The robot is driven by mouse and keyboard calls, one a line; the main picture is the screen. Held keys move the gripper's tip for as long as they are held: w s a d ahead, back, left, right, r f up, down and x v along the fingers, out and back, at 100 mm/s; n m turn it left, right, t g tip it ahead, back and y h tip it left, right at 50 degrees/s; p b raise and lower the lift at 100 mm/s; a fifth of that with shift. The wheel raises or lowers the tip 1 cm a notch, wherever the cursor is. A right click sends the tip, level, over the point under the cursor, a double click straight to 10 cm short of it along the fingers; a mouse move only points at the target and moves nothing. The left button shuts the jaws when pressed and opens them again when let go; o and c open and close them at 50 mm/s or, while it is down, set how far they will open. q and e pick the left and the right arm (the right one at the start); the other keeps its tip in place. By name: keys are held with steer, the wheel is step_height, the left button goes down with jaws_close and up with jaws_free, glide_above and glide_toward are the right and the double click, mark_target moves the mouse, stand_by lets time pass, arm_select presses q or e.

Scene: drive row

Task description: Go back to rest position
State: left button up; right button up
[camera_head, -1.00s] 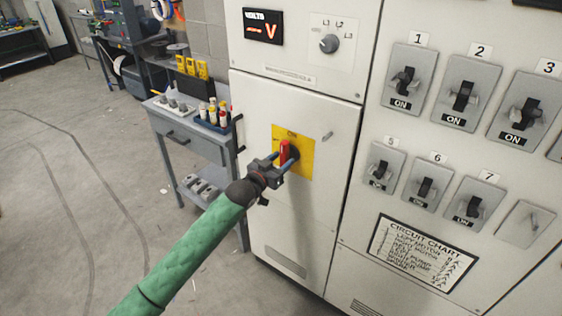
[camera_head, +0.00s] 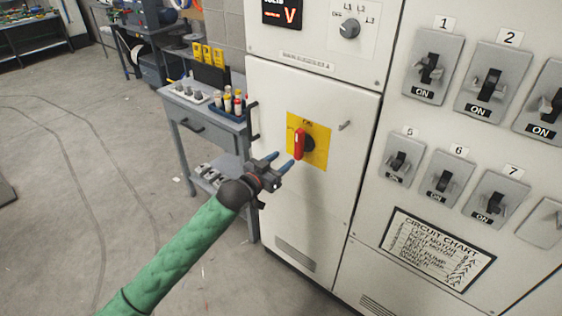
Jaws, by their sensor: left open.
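My left gripper (camera_head: 281,164) is in the middle of the head view, at the end of my green-sleeved arm. Its two blue-tipped fingers are apart with nothing between them. A red rotary handle (camera_head: 299,144) on a yellow plate (camera_head: 321,148) stands upright just beyond the fingertips, on the white cabinet (camera_head: 276,98). The fingertips look short of the handle, though the exact gap is hard to judge. My right gripper is not in view.
A grey cart (camera_head: 205,138) with small bottles stands left of the cabinet. Breaker switches (camera_head: 428,68) marked ON and a circuit chart (camera_head: 437,250) fill the panel at right. The floor (camera_head: 95,200) at left is open.

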arm_select(q)
steer(key=a+f+g+y, duration=0.3)
steer(key=a+f+y, duration=0.4)
steer(key=s+a+f+n+g+y, duration=0.25)
steer(key=s+a+f+g, duration=0.2)
steer(key=s+f, duration=0.65)
steer(key=s+f+n+g, duration=0.1)
steer(key=s+f+g, duration=0.1)
steer(key=s+f, duration=0.6)
steer(key=s+f+n+g, duration=0.1)
steer(key=s+f+g, duration=0.1)
steer(key=s+f, duration=0.6)
steer(key=s+f+n+g, duration=0.1)
steer(key=s+f, duration=0.7)
steer(key=s, duration=1)
steer(key=shift+g, duration=0.45)
